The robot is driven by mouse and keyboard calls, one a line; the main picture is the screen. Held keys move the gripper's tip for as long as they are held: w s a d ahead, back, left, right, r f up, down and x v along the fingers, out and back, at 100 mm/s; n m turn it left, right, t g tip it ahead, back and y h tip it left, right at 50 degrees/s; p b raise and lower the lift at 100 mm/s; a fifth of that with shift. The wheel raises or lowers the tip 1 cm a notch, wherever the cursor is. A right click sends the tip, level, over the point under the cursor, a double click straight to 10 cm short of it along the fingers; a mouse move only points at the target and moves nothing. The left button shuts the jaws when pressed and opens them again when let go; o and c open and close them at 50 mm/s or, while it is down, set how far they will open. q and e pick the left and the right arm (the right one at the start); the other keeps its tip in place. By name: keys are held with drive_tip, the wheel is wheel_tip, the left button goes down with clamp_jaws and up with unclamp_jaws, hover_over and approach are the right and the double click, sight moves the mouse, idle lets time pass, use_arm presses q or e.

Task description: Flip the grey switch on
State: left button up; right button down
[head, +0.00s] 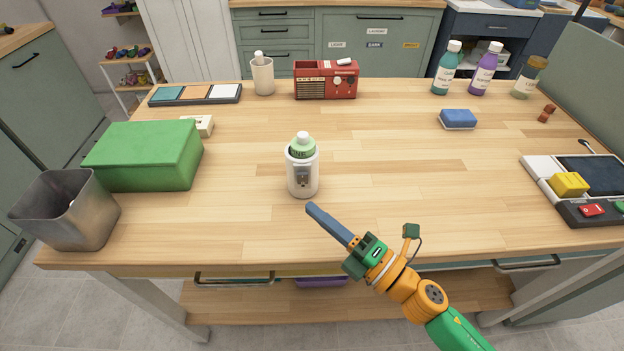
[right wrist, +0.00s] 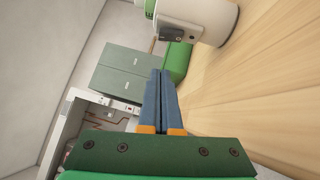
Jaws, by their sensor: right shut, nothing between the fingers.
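A white cylindrical device (head: 291,177) with a green and white top stands upright near the middle of the table. A small grey switch (head: 303,179) sits on its front, facing me; its on or off position is too small to tell. My right gripper (head: 312,209) is shut and empty, its blue fingers pointing at the device from just in front and to the right, apart from it. In the right wrist view, the shut fingertips (right wrist: 161,73) lie below the grey switch plate (right wrist: 184,34) on the white body (right wrist: 213,18). My left gripper is not in view.
The wooden table (head: 400,180) is clear around the device. A green box (head: 145,155) and a metal bin (head: 65,215) stand at left. A red radio (head: 325,82) and a white cup (head: 262,77) stand behind. A blue sponge (head: 458,118) and a panel with a red switch (head: 591,210) lie at right.

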sight(303, 178)
drive_tip(key=w, duration=0.2)
drive_tip(key=w+a+r, duration=0.1)
drive_tip(key=w, duration=0.1)
drive_tip(key=shift+p, duration=0.4)
drive_tip(key=shift+w, duration=0.5)
drive_tip(key=shift+s, duration=0.1)
